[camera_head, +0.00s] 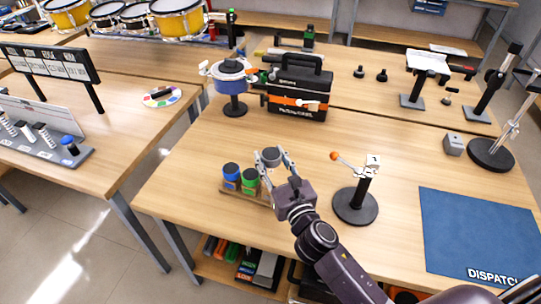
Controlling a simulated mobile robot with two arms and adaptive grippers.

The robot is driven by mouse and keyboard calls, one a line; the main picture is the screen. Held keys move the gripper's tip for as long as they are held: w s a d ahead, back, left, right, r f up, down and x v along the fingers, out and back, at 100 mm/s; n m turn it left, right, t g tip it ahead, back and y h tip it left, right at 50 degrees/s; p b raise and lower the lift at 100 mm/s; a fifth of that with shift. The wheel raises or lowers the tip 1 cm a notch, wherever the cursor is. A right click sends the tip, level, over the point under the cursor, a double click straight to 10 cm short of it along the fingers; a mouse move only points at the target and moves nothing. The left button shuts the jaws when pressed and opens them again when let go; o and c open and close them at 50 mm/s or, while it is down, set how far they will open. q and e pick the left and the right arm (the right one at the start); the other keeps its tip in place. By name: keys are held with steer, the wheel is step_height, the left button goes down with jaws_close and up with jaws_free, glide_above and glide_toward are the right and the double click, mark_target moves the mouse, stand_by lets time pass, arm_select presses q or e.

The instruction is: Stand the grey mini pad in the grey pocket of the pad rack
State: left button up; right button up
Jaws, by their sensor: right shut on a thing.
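The pad rack (262,202) is a low wooden strip on the middle table. A blue mini pad (231,176) and a green mini pad (249,181) stand in it side by side. The grey mini pad (271,156) is between the fingers of my right gripper (271,160), which is shut on it. It is over or just behind the rack's right end. I cannot tell whether it touches the rack. My gripper hides the right end of the rack and its grey pocket. My left gripper is not in view.
A black stand with an orange-tipped arm (355,205) is close to the right of my gripper. A blue mat (470,230) lies at right. Bare tabletop lies left of the rack.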

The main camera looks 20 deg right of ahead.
mark_target(271, 172)
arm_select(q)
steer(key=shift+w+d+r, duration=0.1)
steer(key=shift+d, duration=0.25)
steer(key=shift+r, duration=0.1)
arm_select(e)
steer(key=shift+r, duration=0.1)
